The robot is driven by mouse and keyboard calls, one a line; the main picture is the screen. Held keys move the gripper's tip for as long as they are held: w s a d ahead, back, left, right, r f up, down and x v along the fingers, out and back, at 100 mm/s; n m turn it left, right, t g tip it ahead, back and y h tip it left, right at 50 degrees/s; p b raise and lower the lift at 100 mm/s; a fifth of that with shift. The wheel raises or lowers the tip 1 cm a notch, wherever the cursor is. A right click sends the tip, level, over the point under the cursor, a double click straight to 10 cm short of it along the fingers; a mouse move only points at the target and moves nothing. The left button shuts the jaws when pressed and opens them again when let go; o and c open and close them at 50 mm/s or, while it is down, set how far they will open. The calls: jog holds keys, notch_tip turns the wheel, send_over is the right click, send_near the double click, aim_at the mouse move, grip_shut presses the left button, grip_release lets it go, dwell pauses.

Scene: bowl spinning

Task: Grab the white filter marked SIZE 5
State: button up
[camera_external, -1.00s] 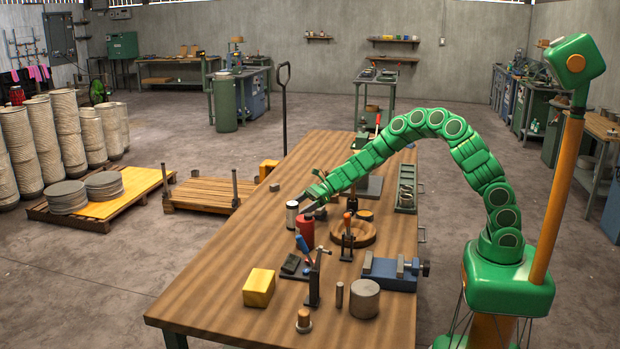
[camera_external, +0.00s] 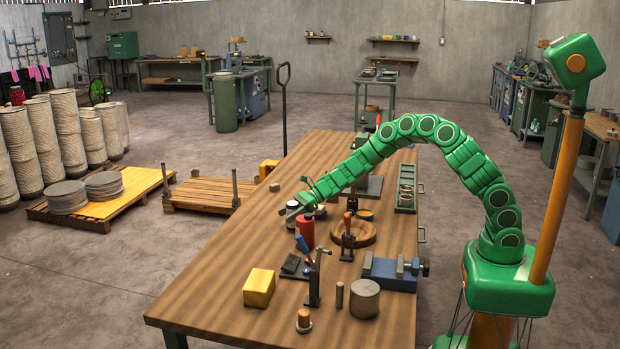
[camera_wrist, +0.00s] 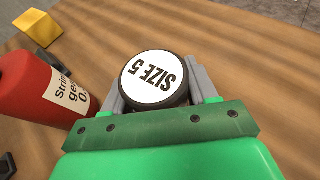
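The white filter (camera_wrist: 154,77) has a round white top marked SIZE 5 and a dark rim. It shows upright in the wrist view. In the external view it stands on the wooden table, and the filter (camera_external: 291,223) is mostly hidden by my gripper (camera_external: 289,212). My gripper's grey fingers are open, one on each side of the filter's top. I cannot tell whether either finger touches it.
A red can (camera_wrist: 40,88) with a label stands close to the filter, left in the wrist view; the can (camera_external: 306,229) also shows externally. A yellow block (camera_external: 259,287), a wooden bowl (camera_external: 365,236) and a blue vise (camera_external: 390,272) stand on the table (camera_external: 225,265). The table's left side is clear.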

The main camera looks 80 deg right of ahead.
aim_at(294, 203)
jog(key=c, duration=0.6)
jog(key=shift+r, duration=0.1)
jog(key=shift+r, duration=0.25)
notch_tip(294, 203, up, 2)
jog(key=shift+r, duration=0.15)
jog(key=shift+s+r, duration=1.7)
jog(key=shift+s, duration=0.65)
jog(key=shift+s+r, duration=1.65)
jog(key=shift+s, duration=0.65)
jog(key=shift+s+r, duration=1.7)
jog(key=shift+s, duration=0.65)
jog(key=shift+d, duration=0.1)
